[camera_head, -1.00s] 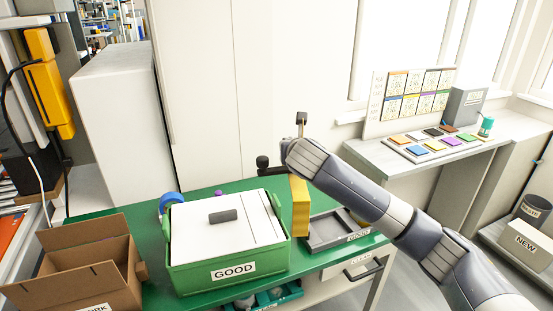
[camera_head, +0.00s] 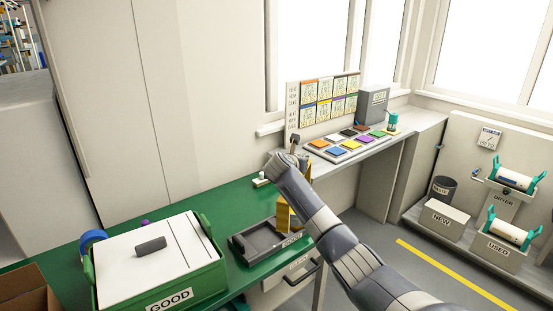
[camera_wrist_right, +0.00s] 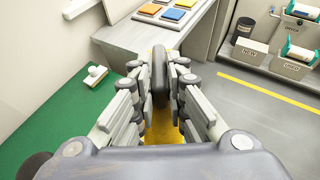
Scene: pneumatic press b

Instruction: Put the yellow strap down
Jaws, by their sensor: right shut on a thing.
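My right gripper (camera_wrist_right: 158,82) is shut on the yellow strap (camera_head: 284,214). In the right wrist view, a dark rounded piece stands between the fingertips, with the strap's yellow (camera_wrist_right: 160,122) below it. In the head view, my right arm hides much of the strap and most of the gripper. Yellow shows below the wrist, beside the grey tray (camera_head: 240,249), and a little to its right. The strap appears held up near the right end of the green table (camera_head: 225,198); I cannot tell whether it touches anything. My left gripper is out of view.
A green-rimmed GOOD box (camera_head: 160,262) with a white lid stands on the table's left. A small white-handled item (camera_head: 260,180) lies near the back edge. A side shelf (camera_head: 350,157) carries coloured tiles. NEW (camera_head: 444,221) and USED (camera_head: 498,250) bins stand at right.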

